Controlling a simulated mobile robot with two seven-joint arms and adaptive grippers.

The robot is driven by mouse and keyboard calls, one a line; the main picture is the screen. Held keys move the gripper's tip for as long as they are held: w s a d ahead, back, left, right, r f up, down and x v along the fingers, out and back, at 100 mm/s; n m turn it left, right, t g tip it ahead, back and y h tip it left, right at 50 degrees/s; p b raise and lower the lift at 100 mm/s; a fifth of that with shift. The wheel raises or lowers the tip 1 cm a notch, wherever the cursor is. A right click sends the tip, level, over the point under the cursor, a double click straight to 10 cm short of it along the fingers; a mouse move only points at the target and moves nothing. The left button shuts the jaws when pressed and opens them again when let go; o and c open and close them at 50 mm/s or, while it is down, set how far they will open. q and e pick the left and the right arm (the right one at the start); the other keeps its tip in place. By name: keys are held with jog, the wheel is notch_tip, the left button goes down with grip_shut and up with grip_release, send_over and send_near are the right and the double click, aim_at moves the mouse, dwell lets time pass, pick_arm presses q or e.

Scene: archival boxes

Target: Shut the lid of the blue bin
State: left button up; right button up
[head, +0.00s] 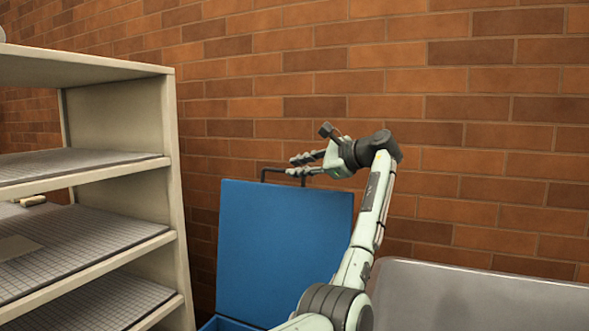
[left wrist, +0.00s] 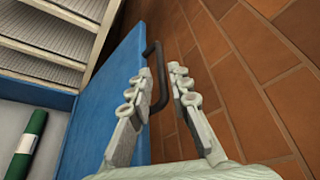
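The blue bin's lid (head: 270,245) stands open and upright near the brick wall, and it also shows in the left wrist view (left wrist: 112,75). A dark handle (head: 265,171) sticks out at the lid's top edge. Only a little of the blue bin (head: 226,324) shows below the lid. My left gripper (head: 298,165) is at the handle. In the left wrist view its fingers (left wrist: 156,82) are apart, with the handle (left wrist: 161,88) between them; I cannot tell whether they touch it. My right gripper is out of view.
A beige shelf unit (head: 178,200) stands close to the left of the bin. A grey smooth surface (head: 480,295) is at the lower right. The brick wall (head: 470,140) closes off the back. A green roll (left wrist: 29,143) lies inside the bin.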

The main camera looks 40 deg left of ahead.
aim_at(277, 170)
pick_arm(q)
jog(key=x, duration=0.6)
jog(key=shift+s+a, duration=0.15)
jog(key=shift+a, duration=0.1)
jog(key=shift+a+f, duration=0.15)
jog(key=shift+a, duration=0.4)
jog(key=c, duration=0.4)
grip_shut()
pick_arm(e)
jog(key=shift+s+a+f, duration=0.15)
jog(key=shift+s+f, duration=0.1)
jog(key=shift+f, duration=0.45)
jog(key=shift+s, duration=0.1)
